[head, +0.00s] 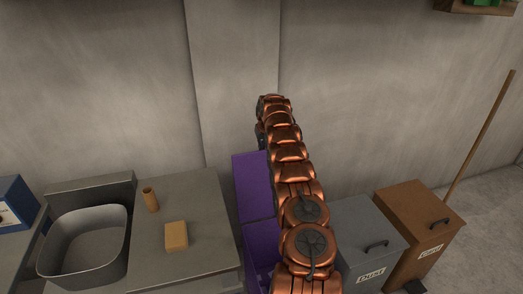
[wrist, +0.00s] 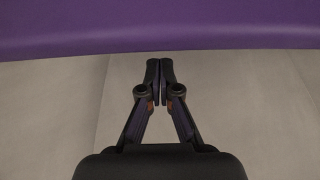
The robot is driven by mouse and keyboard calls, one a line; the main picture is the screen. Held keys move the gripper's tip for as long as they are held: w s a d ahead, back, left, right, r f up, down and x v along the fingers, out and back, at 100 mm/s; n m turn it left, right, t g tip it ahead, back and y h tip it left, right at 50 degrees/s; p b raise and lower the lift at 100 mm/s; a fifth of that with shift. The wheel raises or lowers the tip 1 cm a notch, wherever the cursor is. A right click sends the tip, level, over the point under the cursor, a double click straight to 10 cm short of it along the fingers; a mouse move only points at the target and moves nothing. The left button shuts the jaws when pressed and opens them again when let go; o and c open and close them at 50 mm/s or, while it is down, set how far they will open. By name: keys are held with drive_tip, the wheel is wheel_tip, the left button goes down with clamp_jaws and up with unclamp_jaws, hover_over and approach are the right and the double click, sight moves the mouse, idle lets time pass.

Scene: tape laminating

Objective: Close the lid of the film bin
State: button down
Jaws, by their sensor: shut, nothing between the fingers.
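A purple bin (head: 262,255) stands between the counter and the grey bin, partly hidden behind my copper-coloured arm. Its label is not visible; the neighbouring bins carry other words, so I take it as the film bin. Its purple lid (head: 253,183) is raised, standing up at the back near the wall. In the wrist view my gripper (wrist: 160,75) is shut with its fingertips together and nothing between them. A purple surface, seemingly the lid (wrist: 160,28), spans the top of that view, just beyond the fingertips; I cannot tell whether they touch. My gripper is not distinguishable in the head view.
A grey bin (head: 362,228) labelled DUST and a brown bin (head: 415,215) labelled CARD stand to the right, lids closed. At left is a counter (head: 205,200) with a sink (head: 90,245), a tan block (head: 176,235) and a small brown cylinder (head: 150,199). The wall is close behind.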

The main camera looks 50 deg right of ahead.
drive_tip(key=s+b, duration=0.1)
drive_tip(key=b, duration=0.1)
drive_tip(key=s+a+b, duration=0.1)
drive_tip(key=b, duration=0.1)
drive_tip(key=shift+s, duration=0.15)
idle(0.4)
drive_tip(key=shift+s+a+b, duration=0.2)
drive_tip(key=shift+s+b, duration=0.1)
drive_tip(key=shift+b, duration=0.45)
